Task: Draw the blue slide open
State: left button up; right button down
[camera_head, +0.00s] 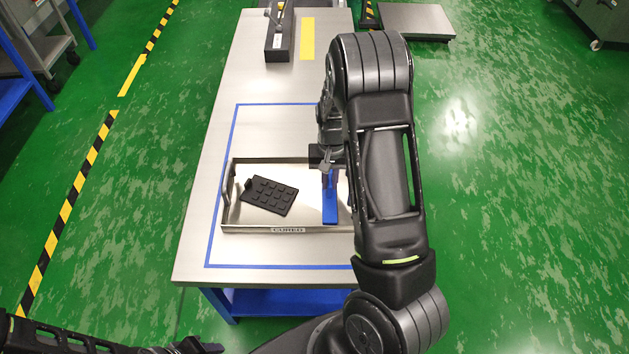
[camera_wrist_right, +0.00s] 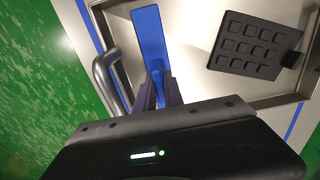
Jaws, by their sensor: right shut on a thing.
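The blue slide (camera_head: 330,208) is a long, flat blue piece inside the shallow metal tray (camera_head: 245,225), right of its middle. In the right wrist view the slide (camera_wrist_right: 149,40) runs away from my fingers, and a narrow blue part reaches between them. My right gripper (camera_head: 328,172) is over the slide's far end, shut on that blue part (camera_wrist_right: 157,78); the fingers (camera_wrist_right: 158,95) hide some of it. My left gripper (camera_head: 195,347) shows only partly at the bottom edge, away from the tray; its opening is unclear.
A black plate with several raised pads (camera_head: 268,194) lies in the tray's left part, and also shows in the wrist view (camera_wrist_right: 252,45). Blue tape (camera_head: 222,180) outlines the work area on the table. A dark box (camera_head: 279,40) and yellow strip (camera_head: 307,40) are at the far end.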

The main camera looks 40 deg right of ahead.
aim_at(331, 179)
jog(key=shift+s+d, duration=0.1)
jog(key=shift+d, duration=0.05)
jog(key=c, duration=1.4)
grip_release()
jog(key=shift+c, duration=0.2)
notch_tip(331, 179, up, 8)
jog(key=shift+f+p, duration=0.1)
jog(key=shift+p, duration=0.3)
